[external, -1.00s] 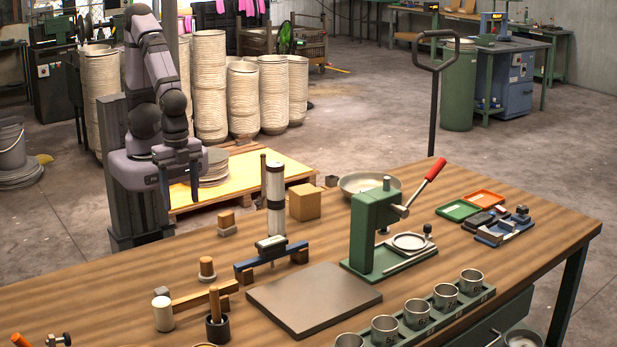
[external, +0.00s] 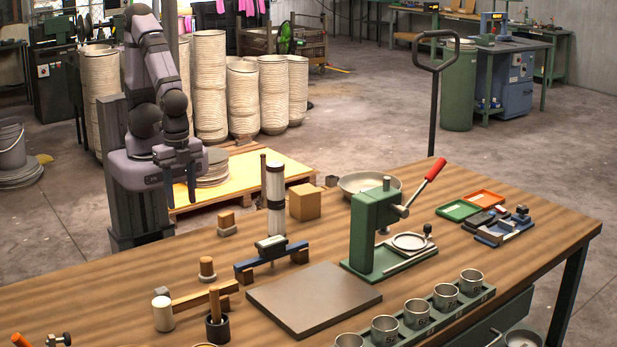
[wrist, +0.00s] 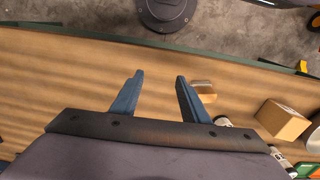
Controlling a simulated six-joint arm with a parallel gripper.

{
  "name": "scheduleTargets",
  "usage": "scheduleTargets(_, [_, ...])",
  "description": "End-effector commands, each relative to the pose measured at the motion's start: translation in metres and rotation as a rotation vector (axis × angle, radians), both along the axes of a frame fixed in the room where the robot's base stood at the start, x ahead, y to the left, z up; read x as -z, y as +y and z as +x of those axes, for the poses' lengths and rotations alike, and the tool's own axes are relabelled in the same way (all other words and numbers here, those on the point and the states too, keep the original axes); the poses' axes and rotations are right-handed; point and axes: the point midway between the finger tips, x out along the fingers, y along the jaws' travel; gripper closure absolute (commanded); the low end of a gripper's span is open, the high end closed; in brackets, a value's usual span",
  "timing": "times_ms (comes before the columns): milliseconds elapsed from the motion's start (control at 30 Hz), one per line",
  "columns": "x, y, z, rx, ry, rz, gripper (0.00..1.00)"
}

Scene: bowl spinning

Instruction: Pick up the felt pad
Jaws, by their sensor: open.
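My gripper (external: 180,198) hangs open and empty above the far left edge of the wooden bench in the external view. Its two blue-grey fingers also show apart in the wrist view (wrist: 160,76). A small wooden block with a grey base (external: 227,224), which may be the felt pad, stands on the bench to the right of and below the gripper. What looks like the same block (wrist: 204,90) shows just right of the right finger in the wrist view, partly hidden by it. I cannot tell for sure which thing is the felt pad.
A round wooden knob piece (external: 207,268), a blue stand (external: 262,262) and a wooden cube (external: 305,202) stand nearby. A green lever press (external: 372,235), a flat grey plate (external: 314,298) and several metal cups fill the middle and front. The bench's far left is bare.

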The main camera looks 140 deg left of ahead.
Motion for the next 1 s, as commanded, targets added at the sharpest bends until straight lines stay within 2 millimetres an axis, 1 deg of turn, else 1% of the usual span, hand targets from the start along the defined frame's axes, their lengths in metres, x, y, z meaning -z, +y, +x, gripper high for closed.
scheduleTargets(67, [0.001, 0.004, 0.002, -0.058, 0.013, -0.009, 0.59])
scheduleTargets(167, [0.002, 0.014, 0.005, -0.199, 0.041, -0.033, 0.59])
scheduleTargets(267, [0.003, 0.028, 0.011, -0.416, 0.086, -0.075, 0.59])
scheduleTargets(500, [0.006, 0.077, 0.027, -1.060, 0.220, -0.229, 0.59])
scheduleTargets(600, [0.007, 0.098, 0.032, -1.294, 0.273, -0.300, 0.59])
scheduleTargets(700, [0.007, 0.117, 0.036, -1.479, 0.315, -0.365, 0.59])
scheduleTargets(833, [0.006, 0.134, 0.039, -1.633, 0.354, -0.425, 0.59])
scheduleTargets(1000, [0.006, 0.142, 0.040, -1.707, 0.372, -0.456, 0.59])
